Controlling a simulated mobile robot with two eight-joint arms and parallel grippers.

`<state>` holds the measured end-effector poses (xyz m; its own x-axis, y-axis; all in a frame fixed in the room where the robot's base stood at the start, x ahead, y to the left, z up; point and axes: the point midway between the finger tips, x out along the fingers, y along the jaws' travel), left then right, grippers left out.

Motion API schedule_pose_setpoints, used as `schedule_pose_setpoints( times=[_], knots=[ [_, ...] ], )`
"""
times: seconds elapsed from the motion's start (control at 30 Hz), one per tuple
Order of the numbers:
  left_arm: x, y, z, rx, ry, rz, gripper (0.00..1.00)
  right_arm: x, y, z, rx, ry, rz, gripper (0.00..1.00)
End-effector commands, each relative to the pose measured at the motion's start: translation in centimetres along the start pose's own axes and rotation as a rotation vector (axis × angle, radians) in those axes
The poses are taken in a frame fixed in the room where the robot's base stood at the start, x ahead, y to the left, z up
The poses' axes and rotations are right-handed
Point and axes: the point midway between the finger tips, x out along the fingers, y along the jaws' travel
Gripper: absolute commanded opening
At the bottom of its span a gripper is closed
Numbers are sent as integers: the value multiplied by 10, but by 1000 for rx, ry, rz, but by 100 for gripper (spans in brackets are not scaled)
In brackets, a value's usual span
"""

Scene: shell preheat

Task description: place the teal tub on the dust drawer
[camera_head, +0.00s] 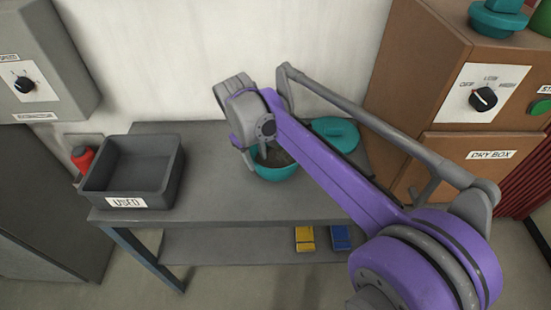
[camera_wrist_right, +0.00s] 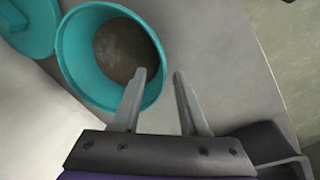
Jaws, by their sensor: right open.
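The teal tub (camera_head: 277,173) stands open on the grey bench, with brownish-grey contents or a dark bottom inside. In the head view my right arm and gripper (camera_head: 249,160) partly hide it. In the right wrist view the tub (camera_wrist_right: 72,70) is at upper left. My right gripper (camera_wrist_right: 159,72) is open there, one finger overlapping the tub's inside and the other outside its wall, so the near rim lies between them. I cannot tell whether they touch it. A teal lid (camera_head: 336,131) lies beside the tub. I cannot make out a dust drawer. My left gripper is not in view.
A grey bin (camera_head: 135,172) labelled USED stands at the bench's left. The dry box cabinet (camera_head: 430,60) rises at right with teal lidded ware (camera_head: 497,20) on top. An extractor unit (camera_head: 45,65) is at left. Yellow (camera_head: 304,239) and blue (camera_head: 341,237) items lie on the lower shelf.

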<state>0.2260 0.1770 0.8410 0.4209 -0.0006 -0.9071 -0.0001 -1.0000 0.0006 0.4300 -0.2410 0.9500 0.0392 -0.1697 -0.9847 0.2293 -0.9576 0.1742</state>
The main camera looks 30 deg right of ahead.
Motion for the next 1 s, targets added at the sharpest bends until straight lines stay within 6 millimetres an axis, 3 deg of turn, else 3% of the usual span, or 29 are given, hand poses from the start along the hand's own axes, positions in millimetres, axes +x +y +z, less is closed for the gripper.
schedule_pose_setpoints(
  times=[0.5, 0.77, 0.87, 1.0],
  knots=[
    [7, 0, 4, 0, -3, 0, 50, 58, -2, -4, 1, 0, 0, 43],
    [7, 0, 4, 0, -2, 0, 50, 62, -2, -4, 1, 1, 0, 43],
    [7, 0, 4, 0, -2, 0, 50, 62, -2, -4, 1, 1, 0, 30],
    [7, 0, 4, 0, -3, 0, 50, 61, -2, -4, 1, 1, 0, 5]
  ],
)
